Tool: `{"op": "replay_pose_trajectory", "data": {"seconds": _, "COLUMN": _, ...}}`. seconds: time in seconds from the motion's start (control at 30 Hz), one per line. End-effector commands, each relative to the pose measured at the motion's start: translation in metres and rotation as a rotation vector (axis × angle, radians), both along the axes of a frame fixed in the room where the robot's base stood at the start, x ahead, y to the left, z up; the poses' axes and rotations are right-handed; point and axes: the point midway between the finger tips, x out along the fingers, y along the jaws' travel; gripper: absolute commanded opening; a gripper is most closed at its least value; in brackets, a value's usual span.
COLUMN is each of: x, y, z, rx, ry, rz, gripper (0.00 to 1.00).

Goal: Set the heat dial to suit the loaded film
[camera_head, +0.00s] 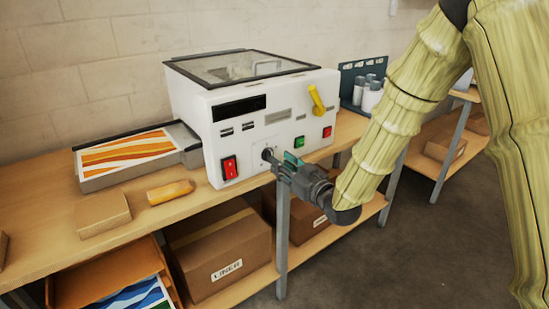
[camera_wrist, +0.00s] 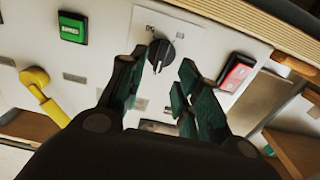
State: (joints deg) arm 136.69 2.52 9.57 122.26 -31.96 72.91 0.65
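The heat dial (camera_wrist: 160,52) is a round black knob on a pale plate with small markings, too small to read. It also shows on the front of the white laminator (camera_head: 190,120) in the head view (camera_head: 267,154). My gripper (camera_head: 284,164) is in front of the dial. In the wrist view my gripper (camera_wrist: 166,62) is open, with one green-padded finger on each side of the dial's near edge. The left finger is very close to the dial; I cannot tell whether it touches. The film and its type are not visible to me.
A red rocker switch (camera_head: 229,167), a green button (camera_head: 299,142), a red button (camera_head: 327,132) and a yellow lever (camera_head: 316,99) surround the dial. A tray (camera_head: 100,181) holds an orange-striped sheet. Cardboard boxes (camera_head: 230,268) stand below the bench.

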Motion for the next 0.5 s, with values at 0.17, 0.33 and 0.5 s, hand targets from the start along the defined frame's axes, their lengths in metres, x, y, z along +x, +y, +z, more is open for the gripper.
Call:
{"op": "replay_pose_trajectory", "data": {"seconds": 0.17, "x": 0.021, "y": 0.016, "z": 0.000, "rx": -0.001, "ry": -0.001, "rz": 0.001, "gripper": 0.33}}
{"op": "replay_pose_trajectory", "data": {"seconds": 0.33, "x": 0.033, "y": 0.024, "z": 0.000, "rx": 0.001, "ry": 0.001, "rz": 0.000, "gripper": 0.33}}
{"op": "replay_pose_trajectory", "data": {"seconds": 0.5, "x": 0.037, "y": 0.026, "z": -0.001, "rx": 0.001, "ry": 0.002, "rz": -0.001, "gripper": 0.33}}
